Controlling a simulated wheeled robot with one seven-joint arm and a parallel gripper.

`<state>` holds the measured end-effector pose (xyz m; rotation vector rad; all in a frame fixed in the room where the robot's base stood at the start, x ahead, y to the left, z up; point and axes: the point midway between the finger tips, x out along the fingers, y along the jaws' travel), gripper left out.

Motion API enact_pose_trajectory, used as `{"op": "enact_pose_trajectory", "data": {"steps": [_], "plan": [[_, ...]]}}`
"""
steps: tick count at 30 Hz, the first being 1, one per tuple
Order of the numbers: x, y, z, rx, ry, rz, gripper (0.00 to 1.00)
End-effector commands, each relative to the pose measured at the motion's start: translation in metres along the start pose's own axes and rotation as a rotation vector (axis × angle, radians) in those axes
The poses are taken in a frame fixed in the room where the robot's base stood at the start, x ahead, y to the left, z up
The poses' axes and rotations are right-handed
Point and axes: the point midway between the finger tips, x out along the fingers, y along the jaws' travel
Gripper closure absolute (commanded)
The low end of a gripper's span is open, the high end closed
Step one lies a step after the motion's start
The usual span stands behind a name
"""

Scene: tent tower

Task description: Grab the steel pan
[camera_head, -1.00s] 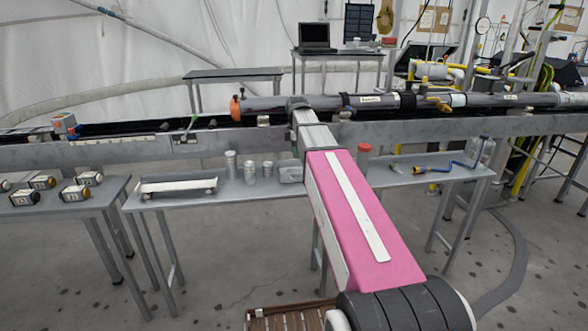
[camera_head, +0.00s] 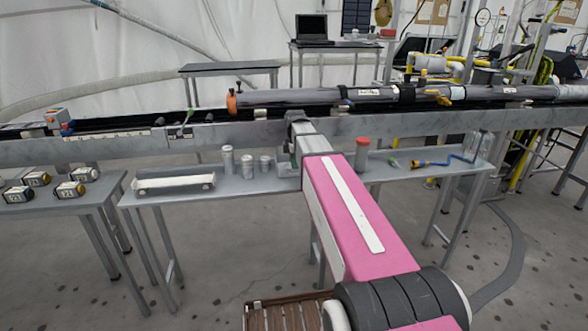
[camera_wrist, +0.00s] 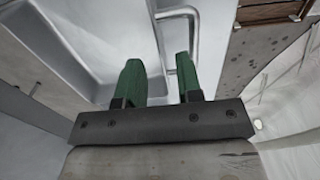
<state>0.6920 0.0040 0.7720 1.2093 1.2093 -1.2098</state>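A shiny light-grey metal vessel, which looks like the steel pan (camera_wrist: 88,42), fills the upper left of the wrist view. Its bent rod handle (camera_wrist: 157,22) shows just beyond my fingertips. My gripper (camera_wrist: 158,60) has two green fingers, open with a clear gap between them. I cannot tell whether the fingers straddle the rod or stop short of it. In the head view my gripper's end hangs over the grey bench, and its fingers are hard to make out. A grey metal piece beside it, probably the pan, is mostly hidden by my arm.
The grey bench (camera_head: 240,189) carries a white tray (camera_head: 174,183), several small metal canisters (camera_head: 228,161), a red-topped jar (camera_head: 362,153) and a blue cable (camera_head: 452,160). A long grey beam (camera_head: 215,136) runs behind it. Labelled blocks (camera_head: 70,189) stand on the left table.

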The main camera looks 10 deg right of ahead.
Motion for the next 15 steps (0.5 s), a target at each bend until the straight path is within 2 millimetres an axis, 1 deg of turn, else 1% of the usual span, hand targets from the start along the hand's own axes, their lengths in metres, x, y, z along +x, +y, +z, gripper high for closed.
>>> {"op": "enact_pose_trajectory", "data": {"steps": [1,3,6,9,14,15], "plan": [[0.008,-0.003,0.001,0.0,0.0,-0.001,0.67],[0.018,-0.002,0.001,0.0,0.0,-0.002,0.67],[0.027,-0.002,0.001,0.0,0.0,0.0,0.67],[0.03,-0.002,0.001,0.0,0.0,0.001,0.67],[0.029,-0.002,0.001,0.0,0.0,0.001,0.67],[0.029,-0.002,0.001,0.0,0.0,0.001,0.8]]}}
